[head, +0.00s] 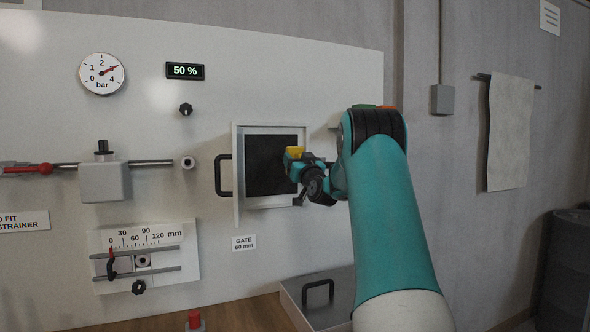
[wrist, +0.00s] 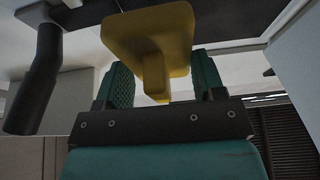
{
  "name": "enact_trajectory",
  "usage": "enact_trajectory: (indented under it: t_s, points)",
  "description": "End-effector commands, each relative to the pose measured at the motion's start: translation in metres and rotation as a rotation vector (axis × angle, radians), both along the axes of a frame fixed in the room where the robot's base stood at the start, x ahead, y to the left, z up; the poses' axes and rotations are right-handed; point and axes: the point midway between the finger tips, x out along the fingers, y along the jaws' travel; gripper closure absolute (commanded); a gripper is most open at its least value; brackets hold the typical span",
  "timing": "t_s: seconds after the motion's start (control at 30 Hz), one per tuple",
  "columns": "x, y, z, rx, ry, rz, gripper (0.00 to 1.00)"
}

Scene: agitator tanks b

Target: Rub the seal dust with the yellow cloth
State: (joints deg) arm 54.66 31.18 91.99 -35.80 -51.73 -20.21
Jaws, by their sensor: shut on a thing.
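The yellow cloth (head: 294,152) is at the right side of a dark square opening (head: 268,170) with a pale frame. In the wrist view the yellow cloth (wrist: 150,35) looks like a thick pad with a narrower stem. My gripper (head: 302,165) is shut on that stem, with the pad beyond the fingertips. In the wrist view my gripper (wrist: 163,82) shows a green finger on each side of the stem. I cannot make out the seal dust, nor whether the pad touches the frame or seal.
A black handle (head: 222,175) stands out at the opening's left edge. A rod with a red part (head: 42,169), a sliding scale (head: 145,258) and a knob (head: 186,109) are on the panel. A grey box (head: 325,300) with a handle is below. A pale towel (head: 509,130) hangs at right.

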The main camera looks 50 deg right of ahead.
Motion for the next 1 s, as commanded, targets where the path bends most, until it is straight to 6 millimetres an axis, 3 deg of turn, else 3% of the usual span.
enact_trajectory:
  t_s: [0.2, 0.57, 1.0]
  points:
    - [-0.013, 0.008, -0.002, -0.001, -0.001, 0.0, 0.56]
    - [-0.016, 0.01, -0.002, -0.001, -0.001, 0.0, 0.56]
    - [-0.039, 0.025, -0.002, 0.0, 0.0, 0.0, 0.56]
